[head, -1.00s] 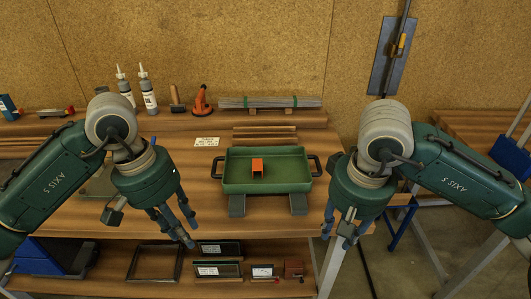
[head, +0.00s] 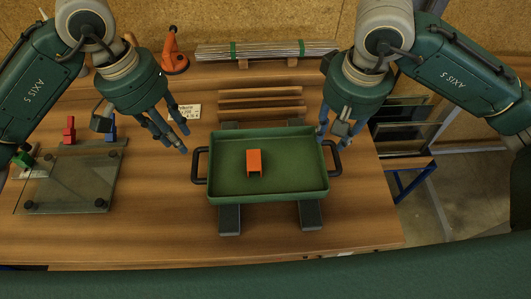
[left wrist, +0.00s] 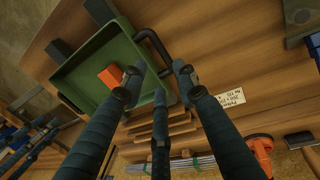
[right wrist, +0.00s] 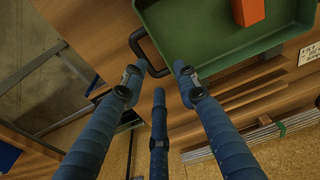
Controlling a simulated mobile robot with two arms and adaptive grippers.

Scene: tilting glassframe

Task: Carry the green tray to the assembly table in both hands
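The green tray (head: 230,185) rests on two dark support blocks (head: 311,216) on the wooden bench, with a black handle at each end. An orange block (head: 254,162) lies inside it. My left gripper (head: 178,140) is open and empty above and behind the left handle (head: 199,166); that handle shows beyond its fingers in the left wrist view (left wrist: 155,48). My right gripper (head: 332,140) is open and empty just above the right handle (head: 336,158); in the right wrist view the handle (right wrist: 147,55) shows near the fingertips. Neither gripper clearly touches a handle.
A glass plate (head: 75,180) with clamps lies to the left of the tray. Wooden strips (head: 262,100), a bundle of rods (head: 265,50), an orange tool (head: 174,55) and a label card (head: 189,111) lie behind. The bench front is clear.

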